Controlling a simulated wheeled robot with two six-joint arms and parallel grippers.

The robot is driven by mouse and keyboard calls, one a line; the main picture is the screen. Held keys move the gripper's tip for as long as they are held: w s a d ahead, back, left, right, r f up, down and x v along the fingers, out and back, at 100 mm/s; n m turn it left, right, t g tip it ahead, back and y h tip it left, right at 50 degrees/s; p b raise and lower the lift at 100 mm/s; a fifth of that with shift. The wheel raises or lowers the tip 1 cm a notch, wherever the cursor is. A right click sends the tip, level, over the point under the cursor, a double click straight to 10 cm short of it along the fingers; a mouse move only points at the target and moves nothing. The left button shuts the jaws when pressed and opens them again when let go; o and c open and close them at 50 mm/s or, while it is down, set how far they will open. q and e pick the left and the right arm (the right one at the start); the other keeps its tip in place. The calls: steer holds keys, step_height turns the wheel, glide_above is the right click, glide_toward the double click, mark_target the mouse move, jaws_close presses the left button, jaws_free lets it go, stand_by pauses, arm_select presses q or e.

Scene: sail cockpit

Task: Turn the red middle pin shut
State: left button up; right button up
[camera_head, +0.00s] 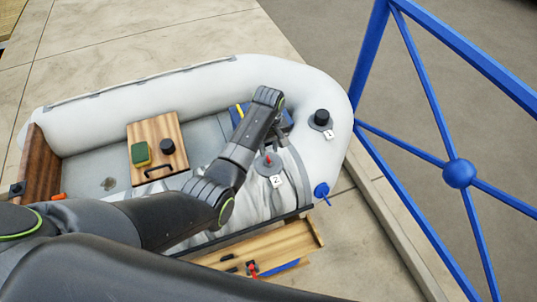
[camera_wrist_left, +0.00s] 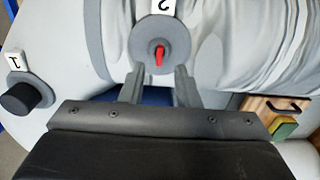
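The red pin (camera_head: 268,158) stands on the grey round valve (camera_head: 267,168) with label 2, on the boat's tube. In the left wrist view the red pin (camera_wrist_left: 159,56) lies roughly up and down the picture across the middle of the valve disc (camera_wrist_left: 175,40). My left gripper (camera_wrist_left: 159,77) is open, with one finger either side of the pin's line. The pin is just beyond the fingertips, and I see no contact. In the head view my left wrist is above and beside the valve, and its fingers are hard to make out. My right gripper is not in view.
A black-capped valve (camera_head: 321,117) with label 1 stands to the right on the grey inflatable boat (camera_head: 300,75). A wooden board (camera_head: 149,131) holds a green sponge (camera_head: 140,153) and a black knob. A blue railing (camera_head: 412,205) stands at the right.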

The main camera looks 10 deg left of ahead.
mark_target(268, 158)
arm_select(q)
steer(key=shift+f, duration=2.2)
jaws_close()
